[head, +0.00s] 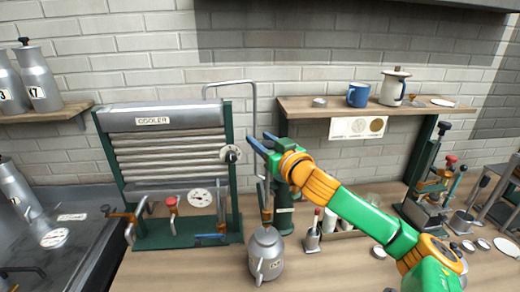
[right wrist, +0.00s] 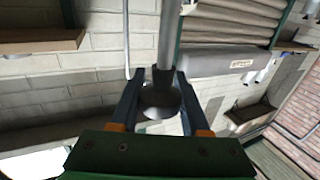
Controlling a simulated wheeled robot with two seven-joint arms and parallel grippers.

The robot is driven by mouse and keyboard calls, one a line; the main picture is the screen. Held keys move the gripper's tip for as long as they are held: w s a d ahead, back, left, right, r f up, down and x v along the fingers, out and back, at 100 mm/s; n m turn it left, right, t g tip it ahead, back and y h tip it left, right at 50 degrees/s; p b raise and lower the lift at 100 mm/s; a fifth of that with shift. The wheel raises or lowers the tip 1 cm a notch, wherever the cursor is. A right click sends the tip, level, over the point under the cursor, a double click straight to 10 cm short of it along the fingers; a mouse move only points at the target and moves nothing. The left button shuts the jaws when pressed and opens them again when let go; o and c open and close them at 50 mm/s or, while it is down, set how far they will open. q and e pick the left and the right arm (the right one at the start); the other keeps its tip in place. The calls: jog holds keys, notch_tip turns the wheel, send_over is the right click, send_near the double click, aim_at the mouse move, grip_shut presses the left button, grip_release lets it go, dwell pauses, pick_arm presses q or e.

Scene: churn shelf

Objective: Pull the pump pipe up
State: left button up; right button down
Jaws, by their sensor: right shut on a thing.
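My right gripper (head: 262,141) reaches in from the lower right. Its blue fingers are beside a thin grey bent pipe (head: 253,105) that rises to the right of the cooler. In the right wrist view, my right gripper (right wrist: 158,85) has its two fingers closed around the end of a thicker grey pipe (right wrist: 169,38), which I take as the pump pipe. A dark round part (right wrist: 160,103) shows between the fingers. In the head view the fingers largely hide the grip. My left gripper is not in view.
The cooler (head: 165,120) stands left of the gripper. A grey metal jug (head: 266,258) stands below it on the wooden bench. A wall shelf (head: 300,106) with a blue mug (head: 358,94) and a white pot (head: 394,87) is to the right. Clear wall lies above the gripper.

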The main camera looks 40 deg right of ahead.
jog(key=shift+r, duration=1.8)
jog(key=shift+c, duration=1.9)
grip_release()
jog(key=s+a+b, duration=0.1)
jog(key=s+b, duration=0.6)
jog(key=b, duration=0.1)
